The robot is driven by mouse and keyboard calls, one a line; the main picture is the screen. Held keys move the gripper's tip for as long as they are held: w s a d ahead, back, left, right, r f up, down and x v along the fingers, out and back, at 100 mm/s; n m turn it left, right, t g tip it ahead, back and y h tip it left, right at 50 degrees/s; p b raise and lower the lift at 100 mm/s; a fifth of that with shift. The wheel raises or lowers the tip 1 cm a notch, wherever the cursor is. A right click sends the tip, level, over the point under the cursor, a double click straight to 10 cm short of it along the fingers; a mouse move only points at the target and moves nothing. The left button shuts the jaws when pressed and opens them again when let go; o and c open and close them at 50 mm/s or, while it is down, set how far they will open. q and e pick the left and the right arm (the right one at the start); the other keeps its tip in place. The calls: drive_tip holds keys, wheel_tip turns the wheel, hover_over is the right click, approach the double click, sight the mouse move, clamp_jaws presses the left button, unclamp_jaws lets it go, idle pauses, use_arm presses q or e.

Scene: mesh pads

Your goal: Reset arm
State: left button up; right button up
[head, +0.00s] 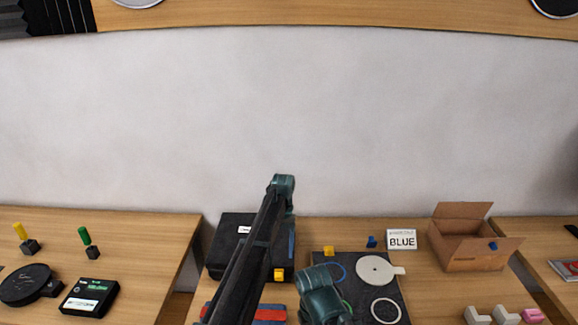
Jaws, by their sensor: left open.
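My left arm rises from the bottom middle in the head view, its dark link crossing in front of a black case (228,250) to a teal joint against the wall. The teal end at the bottom middle appears to be my left gripper (322,298). It is open, in front of a dark pad (345,262) on the middle table; its fingertips are hard to make out, and no object shows in it. A white disc (375,269) and a white ring (386,311) lie on the pad, right of the gripper. My right gripper is not in view.
A yellow block (279,275), a "BLUE" sign (402,240) and an open cardboard box (475,256) stand on the middle table. White blocks (492,315) lie at front right. The left table (140,235) holds small items beyond a gap. A wall stands behind.

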use_arm(q)
drive_tip(key=s+f+m+t+b, duration=0.1)
drive_tip(key=s+f+t, duration=0.1)
drive_tip(key=s, duration=1.3)
drive_tip(key=s+a+f+m+t+b, duration=0.1)
drive_tip(key=s+f+m+b, duration=0.1)
drive_tip(key=s, duration=1.3)
drive_tip(key=shift+f+t+y, duration=0.35)
drive_tip(key=shift+t+y, duration=0.05)
